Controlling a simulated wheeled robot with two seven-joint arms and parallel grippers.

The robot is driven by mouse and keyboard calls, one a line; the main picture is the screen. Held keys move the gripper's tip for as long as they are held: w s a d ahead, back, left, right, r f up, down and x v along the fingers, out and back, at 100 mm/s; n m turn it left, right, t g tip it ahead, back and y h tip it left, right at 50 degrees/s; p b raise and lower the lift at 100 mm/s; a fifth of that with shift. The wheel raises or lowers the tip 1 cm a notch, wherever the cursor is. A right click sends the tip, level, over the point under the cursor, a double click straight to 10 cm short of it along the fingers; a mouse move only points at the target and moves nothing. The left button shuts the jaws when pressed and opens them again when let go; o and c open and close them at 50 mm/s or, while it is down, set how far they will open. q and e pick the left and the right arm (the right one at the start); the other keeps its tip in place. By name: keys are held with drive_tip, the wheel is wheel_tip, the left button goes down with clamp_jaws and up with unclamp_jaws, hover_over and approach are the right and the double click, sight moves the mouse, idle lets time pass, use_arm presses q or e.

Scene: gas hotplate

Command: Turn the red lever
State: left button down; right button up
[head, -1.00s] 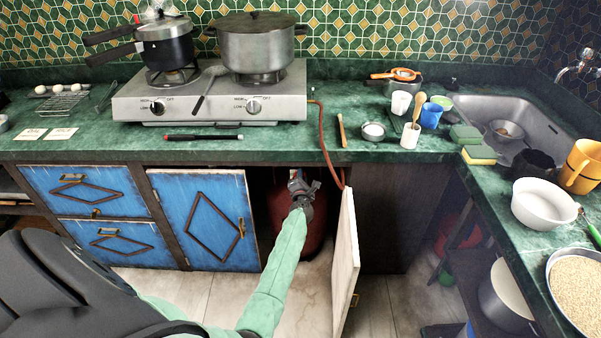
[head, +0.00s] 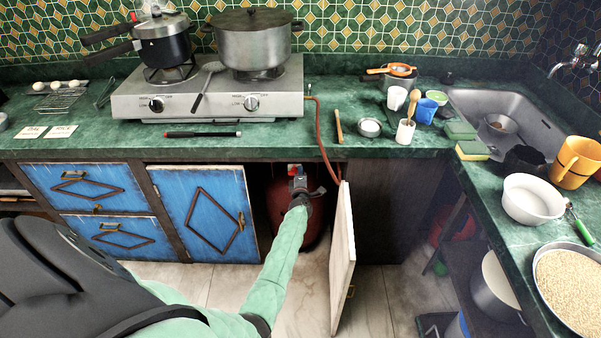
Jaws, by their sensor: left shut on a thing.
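My left gripper (head: 298,182) reaches into the open cabinet below the counter. It is at the top of a dark red gas cylinder (head: 283,208). A small red part (head: 292,168), apparently the red lever, shows just above the gripper with a pale piece beside it. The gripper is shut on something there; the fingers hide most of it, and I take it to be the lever. An orange-red hose (head: 322,135) runs from the hotplate over the counter edge down into the cabinet. My right gripper is not in view.
The white cabinet door (head: 343,262) stands open just right of my forearm. Blue drawers and a blue door (head: 203,215) are at left. The gas hotplate (head: 205,95) with a pressure cooker (head: 163,40) and a pot (head: 252,42) stands above. Floor in front is partly free.

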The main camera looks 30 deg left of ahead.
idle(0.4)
use_arm(q)
drive_tip(key=c, duration=1.5)
unclamp_jaws()
drive_tip(key=shift+s, duration=0.1)
drive_tip(key=v, duration=0.7)
drive_tip(key=shift+s+d+b, duration=0.2)
drive_tip(key=shift+s+b, duration=0.1)
